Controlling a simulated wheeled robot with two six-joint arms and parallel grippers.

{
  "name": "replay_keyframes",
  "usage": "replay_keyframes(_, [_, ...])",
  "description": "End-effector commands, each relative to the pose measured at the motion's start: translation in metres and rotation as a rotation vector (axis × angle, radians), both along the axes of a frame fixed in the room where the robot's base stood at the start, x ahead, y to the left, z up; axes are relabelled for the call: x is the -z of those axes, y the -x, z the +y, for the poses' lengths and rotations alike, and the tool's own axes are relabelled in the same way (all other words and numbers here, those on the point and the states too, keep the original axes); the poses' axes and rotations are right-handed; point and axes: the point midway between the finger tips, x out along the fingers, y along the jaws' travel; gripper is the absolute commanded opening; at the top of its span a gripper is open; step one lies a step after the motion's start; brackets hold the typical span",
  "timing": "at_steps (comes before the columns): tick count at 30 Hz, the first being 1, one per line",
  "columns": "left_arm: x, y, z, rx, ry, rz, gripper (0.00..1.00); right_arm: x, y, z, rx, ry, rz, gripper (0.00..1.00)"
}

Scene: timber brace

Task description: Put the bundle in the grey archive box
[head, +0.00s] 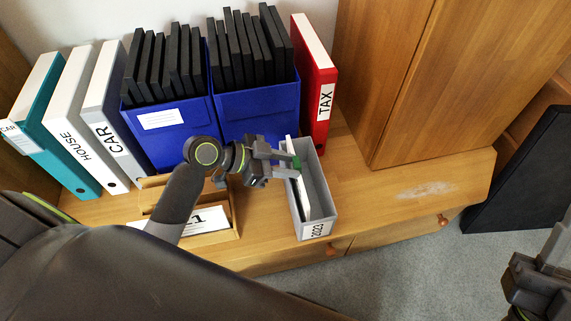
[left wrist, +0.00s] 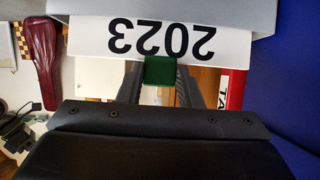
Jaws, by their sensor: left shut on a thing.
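The grey archive box (head: 326,200) stands on the wooden top near its front edge, open upward, with a 2023 label on its front. A thin white bundle (head: 296,185) stands upright inside the box's outline, along its left side. My left gripper (head: 290,162) is over the back of the box, shut on the bundle's green part (left wrist: 159,72). In the left wrist view a white 2023 label (left wrist: 165,40) shows upside down beyond the fingers. Whether the bundle touches the box floor is hidden. My right gripper (head: 540,285) is at the lower right, jaws unclear.
Blue boxes (head: 258,105) of black folders, a red TAX binder (head: 315,80) and several other binders stand behind. A wooden tray (head: 220,235) with a white card is left of the box. The wooden top right of the box is clear, before a cabinet (head: 450,80).

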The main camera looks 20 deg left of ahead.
Motion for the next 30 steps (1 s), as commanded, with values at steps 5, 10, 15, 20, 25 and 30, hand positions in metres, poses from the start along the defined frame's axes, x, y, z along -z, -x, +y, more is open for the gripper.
replay_keyframes(5, [0.0019, 0.0004, 0.0003, -0.001, 0.011, -0.004, 0.00, 0.0030, 0.0000, 0.0000, 0.000, 0.000, 0.000, 0.36])
replay_keyframes(10, [0.0025, 0.0006, 0.0004, -0.002, 0.013, -0.002, 0.00, 0.0029, 0.0000, 0.0000, 0.000, 0.000, 0.000, 0.36])
replay_keyframes(15, [0.0033, 0.0008, 0.0006, -0.003, 0.013, 0.000, 0.53, 0.0031, 0.0000, 0.0000, 0.000, 0.000, 0.000, 0.36])
replay_keyframes(20, [0.0038, 0.0009, 0.0006, -0.003, 0.012, 0.001, 0.58, 0.0033, 0.0000, 0.0000, 0.000, 0.000, 0.000, 0.36])
replay_keyframes(25, [0.0048, 0.0012, 0.0008, -0.003, 0.012, 0.003, 0.71, 0.0034, 0.0000, -0.0001, 0.000, 0.000, 0.000, 0.36])
replay_keyframes(30, [0.0048, 0.0012, 0.0007, -0.003, 0.013, 0.003, 0.79, 0.0034, 0.0000, -0.0001, 0.000, 0.000, 0.000, 0.36])
